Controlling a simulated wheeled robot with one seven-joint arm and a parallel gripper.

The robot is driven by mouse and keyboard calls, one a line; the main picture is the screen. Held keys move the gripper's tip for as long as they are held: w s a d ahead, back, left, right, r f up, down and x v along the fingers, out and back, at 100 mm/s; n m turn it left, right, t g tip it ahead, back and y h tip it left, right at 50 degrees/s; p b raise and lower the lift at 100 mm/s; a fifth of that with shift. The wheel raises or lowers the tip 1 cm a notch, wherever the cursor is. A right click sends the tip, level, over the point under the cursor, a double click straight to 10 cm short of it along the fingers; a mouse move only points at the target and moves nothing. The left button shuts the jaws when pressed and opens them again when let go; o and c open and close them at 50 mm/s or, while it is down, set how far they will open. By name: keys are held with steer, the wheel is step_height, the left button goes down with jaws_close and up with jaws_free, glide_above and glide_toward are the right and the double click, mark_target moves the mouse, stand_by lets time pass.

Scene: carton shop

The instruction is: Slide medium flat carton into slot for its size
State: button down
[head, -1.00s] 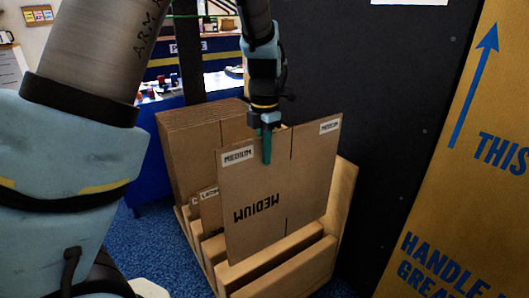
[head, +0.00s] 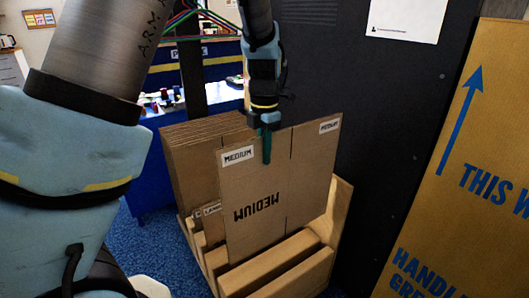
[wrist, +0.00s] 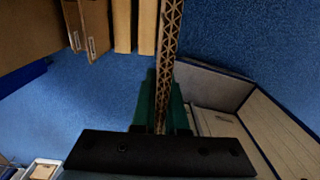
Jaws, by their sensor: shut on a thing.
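The medium flat carton (head: 275,185) is a brown upright sheet marked MEDIUM, with white MEDIUM labels at its top corners. My gripper (head: 266,145) is shut on its top edge near the middle and holds it upright. In the wrist view the carton's corrugated edge (wrist: 171,40) runs between the green fingers of my gripper (wrist: 160,105). The slotted wooden rack (head: 300,275) stands below and around the carton. The carton's lower edge is close to the rack's slats; I cannot tell whether it is inside a slot.
Several large flat cartons (head: 190,150) stand at the rack's back left, with smaller labelled ones (head: 208,210) partly hidden behind the held carton. A dark panel (head: 370,130) and a big printed box (head: 460,220) close off the right. Blue carpet (head: 158,250) shows at left.

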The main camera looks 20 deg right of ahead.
steer(key=shift+r+p, duration=6.35)
steer(key=shift+r, duration=0.05)
steer(key=shift+f, duration=0.1)
